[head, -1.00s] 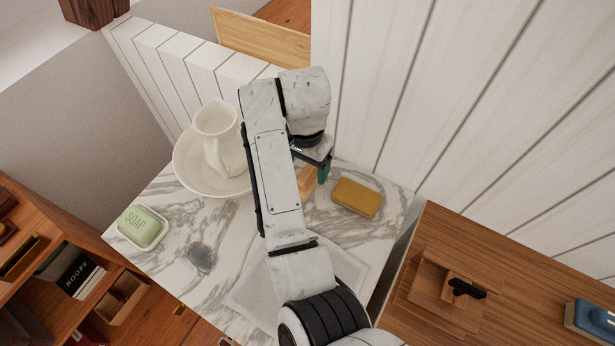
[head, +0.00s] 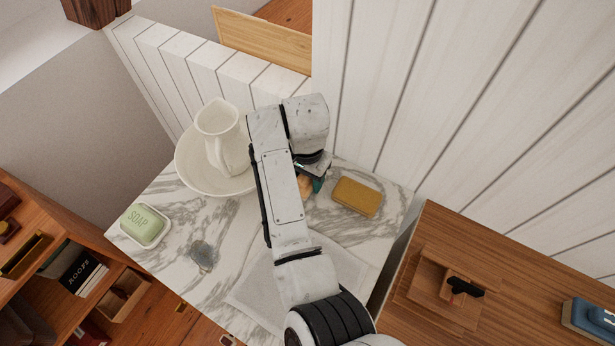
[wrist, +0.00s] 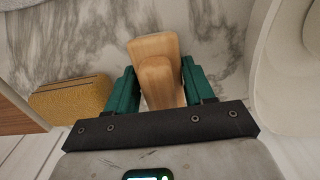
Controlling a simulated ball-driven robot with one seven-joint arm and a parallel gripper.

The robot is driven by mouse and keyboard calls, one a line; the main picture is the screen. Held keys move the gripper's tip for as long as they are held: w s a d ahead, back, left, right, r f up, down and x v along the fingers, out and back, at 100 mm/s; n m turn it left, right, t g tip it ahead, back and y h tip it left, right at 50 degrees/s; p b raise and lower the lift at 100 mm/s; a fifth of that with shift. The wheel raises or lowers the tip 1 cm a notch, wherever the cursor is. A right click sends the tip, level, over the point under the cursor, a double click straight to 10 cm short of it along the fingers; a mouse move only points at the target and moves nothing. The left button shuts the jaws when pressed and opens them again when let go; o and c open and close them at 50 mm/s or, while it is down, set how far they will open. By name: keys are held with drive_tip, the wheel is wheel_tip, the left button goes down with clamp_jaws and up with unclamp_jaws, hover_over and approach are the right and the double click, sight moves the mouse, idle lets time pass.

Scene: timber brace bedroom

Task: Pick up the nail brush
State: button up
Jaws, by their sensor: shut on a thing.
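The nail brush (head: 304,184) is a pale wooden block with a raised wooden grip. It is at the back of the marble top, partly hidden by my arm in the head view. The wrist view shows the brush (wrist: 154,47) between the two green fingers of my gripper (wrist: 159,70). My gripper (head: 312,181) points down and is shut on the brush. The bristles are hidden, and I cannot tell whether the brush touches the marble.
A yellow sponge (head: 356,197) lies right of my gripper. A white basin (head: 195,179) with a jug (head: 219,135) stands to the left. Green soap (head: 142,224) sits in a dish. A white cloth (head: 255,285) lies in front. The slatted wall (head: 390,90) is close behind.

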drive_tip(key=c, duration=0.6)
drive_tip(key=shift+r, duration=0.35)
wheel_tip(320, 180, up, 2)
drive_tip(key=shift+r+b, duration=0.15)
drive_tip(key=shift+b, duration=0.2)
drive_tip(key=shift+s+d+r+p, duration=2)
drive_tip(key=shift+s+d+r, duration=0.4)
drive_tip(key=shift+d+r, duration=0.15)
drive_tip(key=shift+s+d+r+p, duration=1.95)
drive_tip(key=shift+s+d+r, duration=0.5)
drive_tip(key=shift+d, duration=0.1)
drive_tip(key=shift+w, duration=0.1)
